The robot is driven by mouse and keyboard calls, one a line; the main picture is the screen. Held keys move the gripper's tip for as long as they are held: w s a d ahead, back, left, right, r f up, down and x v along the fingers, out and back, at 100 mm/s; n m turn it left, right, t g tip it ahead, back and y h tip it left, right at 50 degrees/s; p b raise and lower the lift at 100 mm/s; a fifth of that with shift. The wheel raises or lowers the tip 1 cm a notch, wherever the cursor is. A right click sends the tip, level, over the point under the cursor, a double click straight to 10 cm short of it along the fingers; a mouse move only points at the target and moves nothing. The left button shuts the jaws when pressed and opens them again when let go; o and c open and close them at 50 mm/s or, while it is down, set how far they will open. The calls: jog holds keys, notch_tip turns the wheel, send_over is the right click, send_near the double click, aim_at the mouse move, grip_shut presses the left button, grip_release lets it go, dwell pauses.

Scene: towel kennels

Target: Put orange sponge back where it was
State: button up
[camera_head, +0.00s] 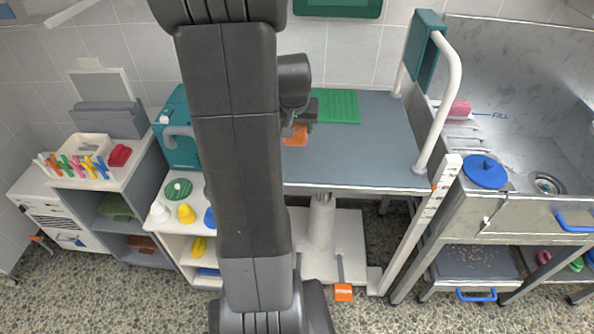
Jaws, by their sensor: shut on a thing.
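The orange sponge (297,136) shows beside my arm, over the left part of the grey table top. My gripper (301,125) is shut on it from above. Part of the sponge and most of the fingers are hidden by my own arm and wrist. I cannot tell whether the sponge touches the table top (375,150) or hangs just above it.
A green mat (337,106) lies on the table behind the gripper. A white rail (440,105) stands at the table's right end. A sink with a blue lid (485,172) and a pink sponge (459,109) is at right. A teal box (178,130) stands left.

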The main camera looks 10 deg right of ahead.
aim_at(295, 136)
notch_tip(295, 136, down, 11)
jog(key=shift+r, duration=0.1)
dwell(0.4)
jog(key=shift+f+b, duration=0.3)
jog(key=shift+b, duration=0.15)
jog(key=o, duration=1)
jog(key=shift+r, duration=0.1)
jog(key=shift+c, duration=0.2)
jog(key=shift+r+p, duration=0.3)
jog(key=shift+r, duration=0.1)
jog(key=v, duration=1.1)
jog(key=shift+s+r, duration=0.2)
jog(key=shift+r, duration=0.05)
